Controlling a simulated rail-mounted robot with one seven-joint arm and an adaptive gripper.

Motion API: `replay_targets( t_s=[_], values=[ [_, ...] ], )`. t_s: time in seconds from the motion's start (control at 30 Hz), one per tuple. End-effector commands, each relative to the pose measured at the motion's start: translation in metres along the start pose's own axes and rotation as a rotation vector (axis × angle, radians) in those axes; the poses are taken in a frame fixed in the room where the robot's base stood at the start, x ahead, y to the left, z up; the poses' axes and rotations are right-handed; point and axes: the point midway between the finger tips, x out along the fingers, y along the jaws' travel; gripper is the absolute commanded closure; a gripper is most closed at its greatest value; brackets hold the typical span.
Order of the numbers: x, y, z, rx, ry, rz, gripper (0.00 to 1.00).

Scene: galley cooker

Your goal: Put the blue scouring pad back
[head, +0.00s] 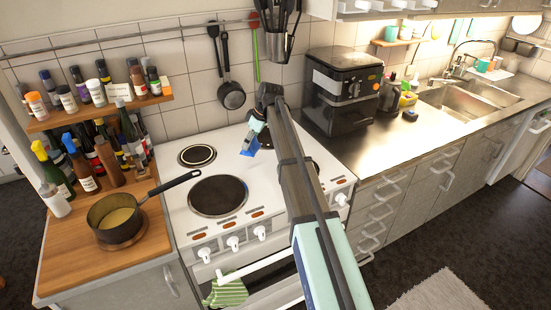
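The blue scouring pad (251,153) shows as a small bright blue piece at the tips of my gripper (250,145). My gripper points down over the white cooker top (183,222), behind and right of the large front left hotplate (218,195). It appears shut on the pad, though the fingers are small here and partly cover it. I cannot tell whether the pad touches the cooker top. My arm crosses the cooker's right side and hides part of the right hotplates.
A saucepan (115,219) stands on the wooden counter at left, its handle reaching toward the cooker. Bottles crowd behind it. A black air fryer (341,92) stands right of the cooker. A small dark item (410,115) lies on the steel counter near the sink (468,98). Utensils hang behind.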

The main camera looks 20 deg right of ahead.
Motion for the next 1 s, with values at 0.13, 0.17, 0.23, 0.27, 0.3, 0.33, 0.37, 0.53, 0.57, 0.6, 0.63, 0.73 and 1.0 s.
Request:
replay_targets(
  t_s=[0.13, 0.17, 0.23, 0.27, 0.3, 0.33, 0.37, 0.53, 0.57, 0.6, 0.63, 0.73, 1.0],
  values=[
    [-0.001, 0.004, 0.005, 0.007, 0.0, 0.003, 0.56],
    [-0.001, 0.006, 0.008, 0.011, 0.0, 0.005, 0.56],
    [-0.006, 0.014, 0.019, 0.026, 0.0, 0.011, 0.56],
    [-0.009, 0.018, 0.025, 0.035, 0.0, 0.015, 0.56],
    [-0.013, 0.025, 0.033, 0.047, 0.0, 0.021, 0.56],
    [-0.018, 0.031, 0.041, 0.059, 0.0, 0.026, 0.56],
    [-0.023, 0.038, 0.048, 0.071, 0.001, 0.031, 0.56],
    [-0.062, 0.083, 0.103, 0.155, 0.001, 0.066, 0.56],
    [-0.07, 0.09, 0.113, 0.17, 0.001, 0.073, 0.56],
    [-0.08, 0.1, 0.127, 0.192, 0.001, 0.083, 0.56],
    [-0.088, 0.107, 0.138, 0.21, 0.001, 0.09, 0.56],
    [-0.116, 0.128, 0.173, 0.268, 0.001, 0.113, 0.56],
    [-0.194, 0.171, 0.273, 0.442, 0.002, 0.186, 0.56]
  ],
)
